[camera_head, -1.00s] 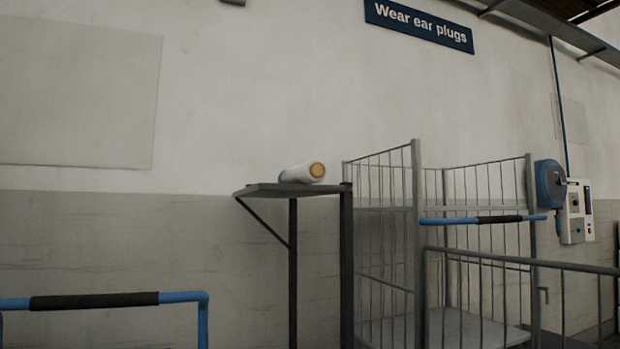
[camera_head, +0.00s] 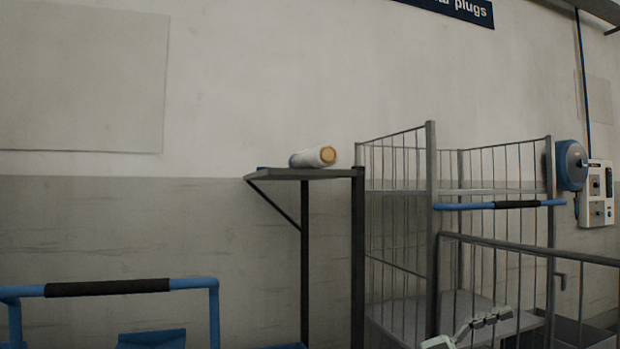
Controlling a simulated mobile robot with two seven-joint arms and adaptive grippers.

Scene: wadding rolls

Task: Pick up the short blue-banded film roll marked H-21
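A short white film roll (camera_head: 314,157) lies on its side on a small grey shelf (camera_head: 285,174) against the wall. A blue band shows near its left end, and its tan core end faces right and towards me. Any H-21 marking is too small to read. Pale jointed links at the bottom right look like part of my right gripper (camera_head: 478,326). They are well below and to the right of the roll, apart from it, and whether the fingers are open is unclear. My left gripper is out of view.
A grey wire cage trolley (camera_head: 431,235) stands just right of the shelf, with a blue handle bar (camera_head: 470,207). Another blue handle (camera_head: 108,287) is at the lower left. A blue wall unit (camera_head: 571,165) hangs at right. The space above the shelf is clear.

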